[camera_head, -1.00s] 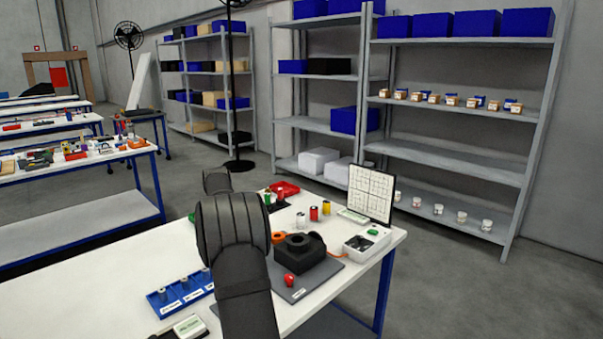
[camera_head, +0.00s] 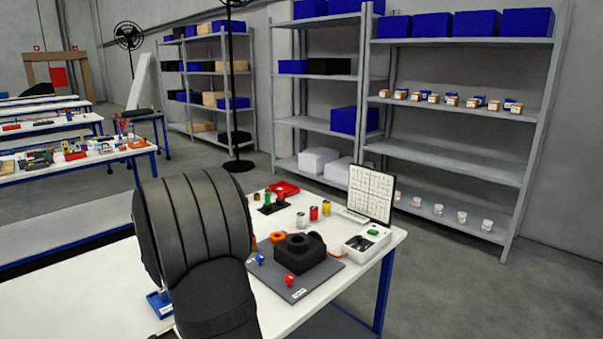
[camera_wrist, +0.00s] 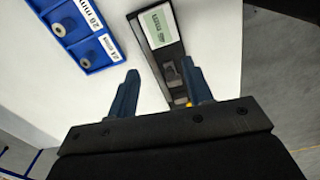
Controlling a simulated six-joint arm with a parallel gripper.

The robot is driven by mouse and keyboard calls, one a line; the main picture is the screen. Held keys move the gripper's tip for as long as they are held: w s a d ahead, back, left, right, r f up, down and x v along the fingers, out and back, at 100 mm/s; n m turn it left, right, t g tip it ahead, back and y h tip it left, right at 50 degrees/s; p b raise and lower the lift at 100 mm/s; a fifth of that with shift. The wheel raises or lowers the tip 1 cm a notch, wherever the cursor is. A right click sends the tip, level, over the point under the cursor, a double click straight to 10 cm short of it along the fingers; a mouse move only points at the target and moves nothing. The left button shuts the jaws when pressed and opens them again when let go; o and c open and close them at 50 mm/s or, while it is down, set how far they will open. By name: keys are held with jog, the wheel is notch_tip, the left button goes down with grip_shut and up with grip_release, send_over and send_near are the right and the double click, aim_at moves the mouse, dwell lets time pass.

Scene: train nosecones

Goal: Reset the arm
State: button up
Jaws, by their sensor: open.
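My gripper (camera_wrist: 160,95) shows in the wrist view with its two blue fingers apart and nothing between them. It is above the white table (camera_wrist: 133,63), near a black device with a pale green label (camera_wrist: 158,27). A blue tray (camera_wrist: 70,22) with grey round parts lies at the upper left of that view. In the head view my dark arm fills the lower left of the table, and the gripper's fingers are hidden.
A black block (camera_head: 300,252) sits on a grey board (camera_head: 325,274) with a red knob (camera_head: 290,281) and a blue knob (camera_head: 260,259). A white box (camera_head: 366,243) and a grid panel (camera_head: 371,193) stand at the right. Red and yellow cylinders stand behind. Shelves (camera_head: 455,160) line the wall.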

jog(key=s+n, duration=0.1)
jog(key=s, duration=0.6)
jog(key=s+a+f, duration=0.2)
jog(key=a+f, duration=0.2)
jog(key=a, duration=0.3)
jog(key=shift+s+f, duration=0.15)
jog(key=shift+f, duration=0.15)
jog(key=shift+d, duration=0.15)
jog(key=w+d+r, duration=0.3)
jog(key=d+r, duration=0.1)
jog(key=d, duration=0.2)
jog(key=w+d+m, duration=0.2)
jog(key=w, duration=1)
jog(key=shift+w+d+r, duration=0.15)
jog(key=shift+w+r, duration=0.05)
jog(key=shift+r, duration=0.2)
jog(key=shift+s, duration=0.1)
